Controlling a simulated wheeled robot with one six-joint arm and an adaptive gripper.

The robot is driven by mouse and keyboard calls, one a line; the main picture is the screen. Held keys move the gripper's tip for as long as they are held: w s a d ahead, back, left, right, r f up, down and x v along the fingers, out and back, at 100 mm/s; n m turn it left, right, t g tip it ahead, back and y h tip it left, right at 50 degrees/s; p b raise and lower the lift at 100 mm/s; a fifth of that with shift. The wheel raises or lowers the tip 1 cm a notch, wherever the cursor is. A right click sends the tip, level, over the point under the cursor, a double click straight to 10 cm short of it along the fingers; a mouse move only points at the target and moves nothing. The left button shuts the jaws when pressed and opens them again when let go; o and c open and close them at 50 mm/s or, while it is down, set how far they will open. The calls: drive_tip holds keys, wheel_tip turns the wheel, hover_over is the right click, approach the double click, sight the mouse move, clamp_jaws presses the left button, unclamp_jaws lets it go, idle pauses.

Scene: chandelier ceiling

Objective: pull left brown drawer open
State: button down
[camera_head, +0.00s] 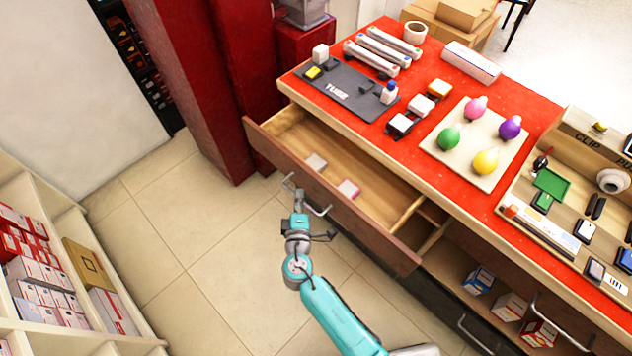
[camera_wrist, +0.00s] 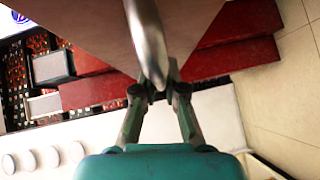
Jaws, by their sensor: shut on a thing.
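The left brown drawer (camera_head: 366,229) stands pulled out from the red-topped counter, with its pale wooden inside showing. Its silver bar handle (camera_head: 322,212) is on the front face. My gripper (camera_head: 298,198) is at the left part of this handle. In the wrist view, my gripper (camera_wrist: 160,85) is shut on the metal handle (camera_wrist: 147,40), which runs up between the fingers. The brown drawer front (camera_wrist: 85,20) fills the top of that view.
The red countertop (camera_head: 405,150) carries a mat, colored bulbs on a board and other goods. A dark red pillar (camera_head: 205,95) stands beyond the drawer's left end. A shelf with boxes (camera_head: 40,270) is at lower left. Tiled floor (camera_head: 190,240) between is clear.

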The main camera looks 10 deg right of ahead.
drive_tip(key=s+a, duration=0.3)
drive_tip(key=a, duration=0.2)
drive_tip(key=shift+s, duration=0.35)
drive_tip(key=c, duration=1.2)
unclamp_jaws()
drive_tip(key=s, duration=0.4)
drive_tip(key=s+a+r, duration=0.1)
drive_tip(key=s, duration=0.6)
drive_tip(key=shift+s+a+r, duration=0.3)
drive_tip(key=shift+s+a, duration=0.05)
drive_tip(key=shift+a, duration=0.05)
drive_tip(key=shift+d, duration=0.1)
